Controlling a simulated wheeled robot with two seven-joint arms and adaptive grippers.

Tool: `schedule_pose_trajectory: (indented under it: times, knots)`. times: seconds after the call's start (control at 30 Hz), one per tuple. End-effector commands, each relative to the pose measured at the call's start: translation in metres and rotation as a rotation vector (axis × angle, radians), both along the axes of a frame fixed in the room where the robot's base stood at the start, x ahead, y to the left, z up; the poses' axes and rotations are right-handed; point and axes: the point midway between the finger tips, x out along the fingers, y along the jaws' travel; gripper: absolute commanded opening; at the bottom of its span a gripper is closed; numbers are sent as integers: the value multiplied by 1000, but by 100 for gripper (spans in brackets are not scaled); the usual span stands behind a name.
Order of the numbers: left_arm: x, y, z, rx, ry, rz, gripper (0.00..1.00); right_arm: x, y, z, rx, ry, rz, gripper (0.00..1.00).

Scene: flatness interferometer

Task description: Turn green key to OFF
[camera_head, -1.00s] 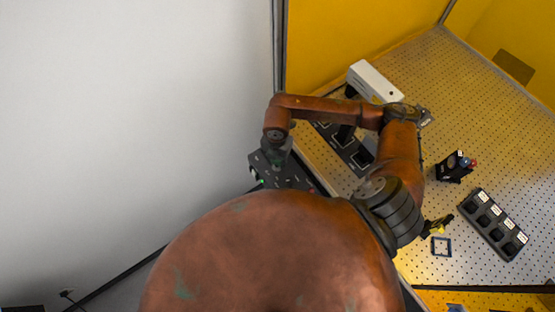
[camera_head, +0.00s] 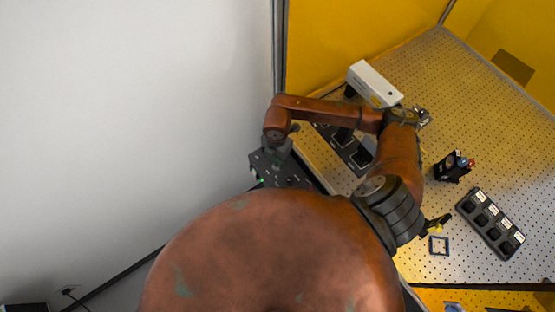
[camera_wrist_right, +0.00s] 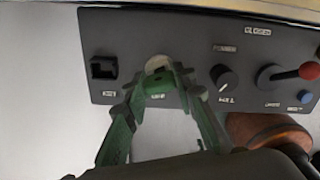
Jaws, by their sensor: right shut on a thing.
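My right gripper (camera_head: 274,160) reaches down to a dark control panel (camera_head: 298,178) at the left edge of the table. In the right wrist view, the green fingers of my right gripper (camera_wrist_right: 158,84) come together at the panel (camera_wrist_right: 195,30). They are shut on a small green piece, the green key (camera_wrist_right: 157,83), in front of a pale round collar (camera_wrist_right: 157,64). The fingers cover much of the key and the label below it, so its angle and its ON or OFF position cannot be read. My left gripper is not in view.
On the panel, a black square socket (camera_wrist_right: 104,68) lies left of the fingers. A black POWER knob (camera_wrist_right: 224,78), a red-tipped lever (camera_wrist_right: 306,72) and a blue button (camera_wrist_right: 305,97) lie to the right. The perforated table (camera_head: 480,110) carries a white box (camera_head: 374,84) and a black charger-like strip (camera_head: 490,222).

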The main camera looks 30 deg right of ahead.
Motion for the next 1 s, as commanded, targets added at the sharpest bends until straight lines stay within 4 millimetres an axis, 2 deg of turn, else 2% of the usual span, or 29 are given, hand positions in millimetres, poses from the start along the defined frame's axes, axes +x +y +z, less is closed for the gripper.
schedule_pose_trajectory:
  times: [0.3,0.73,1.0]
  knots:
    - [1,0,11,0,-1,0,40,-2,0,-1,0,5,-173,2]
    - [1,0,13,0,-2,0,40,-2,0,-3,-1,6,-218,2]
    - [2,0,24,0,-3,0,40,-3,0,-2,-1,7,-377,2]
